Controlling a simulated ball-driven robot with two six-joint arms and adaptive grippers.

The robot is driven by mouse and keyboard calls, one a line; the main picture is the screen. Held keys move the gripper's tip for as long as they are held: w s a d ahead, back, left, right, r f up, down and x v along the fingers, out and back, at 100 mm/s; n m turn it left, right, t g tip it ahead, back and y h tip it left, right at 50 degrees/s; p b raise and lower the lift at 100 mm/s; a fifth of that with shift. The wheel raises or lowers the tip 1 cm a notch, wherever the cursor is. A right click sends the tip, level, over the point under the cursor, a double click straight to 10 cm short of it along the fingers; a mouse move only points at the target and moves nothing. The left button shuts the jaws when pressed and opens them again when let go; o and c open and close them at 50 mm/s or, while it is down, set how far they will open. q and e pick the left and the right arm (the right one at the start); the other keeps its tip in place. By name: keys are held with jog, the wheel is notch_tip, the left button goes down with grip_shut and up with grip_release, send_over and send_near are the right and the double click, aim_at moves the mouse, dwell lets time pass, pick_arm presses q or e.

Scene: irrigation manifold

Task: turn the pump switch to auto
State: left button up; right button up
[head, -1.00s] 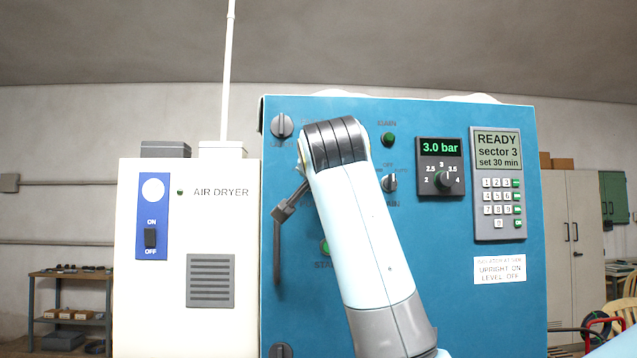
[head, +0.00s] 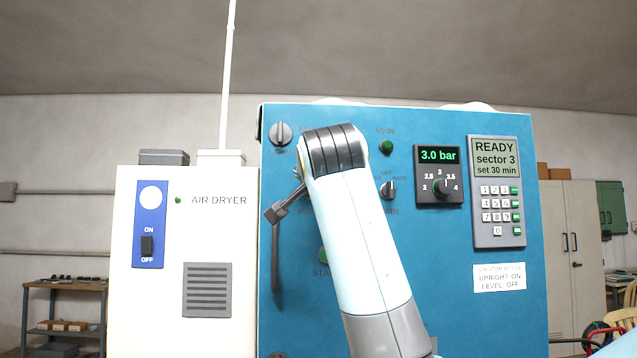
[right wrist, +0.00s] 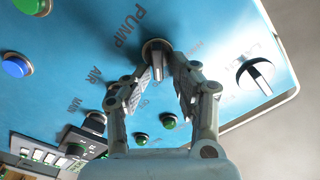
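The pump switch (right wrist: 157,58) is a dark round knob with a grey grip bar, under the word PUMP on the blue panel (right wrist: 75,50) in the right wrist view. My right gripper (right wrist: 166,72) has its two fingers spread, one on each side of the grip bar. I cannot tell whether the pads touch it. The small position labels around the knob are partly hidden by the fingers and too blurred to read surely. My left gripper is not in view.
Another selector knob (head: 281,133) sits at the panel's upper left. A small selector (head: 389,190), a pressure dial (head: 440,186) and a keypad unit (head: 497,190) are to the right of my arm. A white air dryer (head: 130,310) stands at left.

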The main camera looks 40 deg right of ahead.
jog(key=shift+f, duration=0.1)
dwell(0.3)
jog(key=v, duration=0.7)
jog(key=shift+s, duration=0.2)
jog(key=shift+a, duration=0.1)
